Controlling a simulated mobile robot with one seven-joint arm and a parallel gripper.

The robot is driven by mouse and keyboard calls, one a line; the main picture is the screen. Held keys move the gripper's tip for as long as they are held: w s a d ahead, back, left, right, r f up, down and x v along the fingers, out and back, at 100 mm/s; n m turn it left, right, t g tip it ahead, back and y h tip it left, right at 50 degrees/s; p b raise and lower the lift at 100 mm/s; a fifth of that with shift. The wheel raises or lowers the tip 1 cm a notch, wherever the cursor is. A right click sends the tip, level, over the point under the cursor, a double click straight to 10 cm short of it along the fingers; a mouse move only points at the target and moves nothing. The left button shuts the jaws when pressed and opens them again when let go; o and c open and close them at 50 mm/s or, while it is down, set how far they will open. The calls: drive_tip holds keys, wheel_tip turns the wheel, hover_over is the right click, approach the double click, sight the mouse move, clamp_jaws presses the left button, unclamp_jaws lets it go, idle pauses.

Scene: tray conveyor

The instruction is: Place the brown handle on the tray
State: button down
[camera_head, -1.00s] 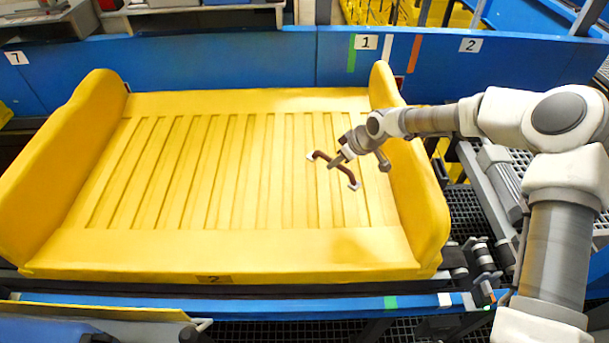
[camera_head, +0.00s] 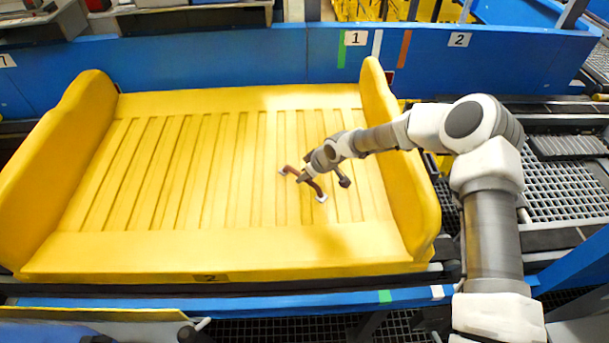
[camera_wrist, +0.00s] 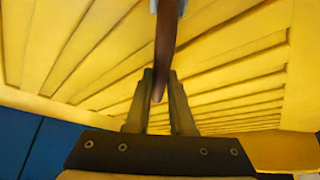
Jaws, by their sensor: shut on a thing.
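The brown handle (camera_head: 313,186) is a curved bar with pale ends. My gripper (camera_head: 302,177) is shut on it near its middle. In the wrist view the brown handle (camera_wrist: 165,45) runs up from between the two fingers of my gripper (camera_wrist: 160,88). The yellow tray (camera_head: 230,255) is wide and ribbed, with raised walls at its left and right ends. The handle is over the right half of the tray's ribbed floor. I cannot tell whether it touches the floor or hangs just above it.
The tray's right wall (camera_head: 405,170) rises beside my forearm. A blue barrier (camera_head: 220,65) with number labels runs behind the tray, and a blue rail (camera_head: 280,302) runs in front. The tray's middle and left floor are clear.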

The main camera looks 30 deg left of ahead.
drive_tip(key=shift+f, duration=0.15)
drive_tip(key=c, duration=0.8)
unclamp_jaws()
drive_tip(key=shift+d+r, duration=0.1)
drive_tip(key=shift+r, duration=0.3)
drive_tip(key=v, duration=1.1)
drive_tip(key=shift+s+d+r, duration=0.1)
drive_tip(key=shift+d+r, duration=0.05)
drive_tip(key=shift+r, duration=0.05)
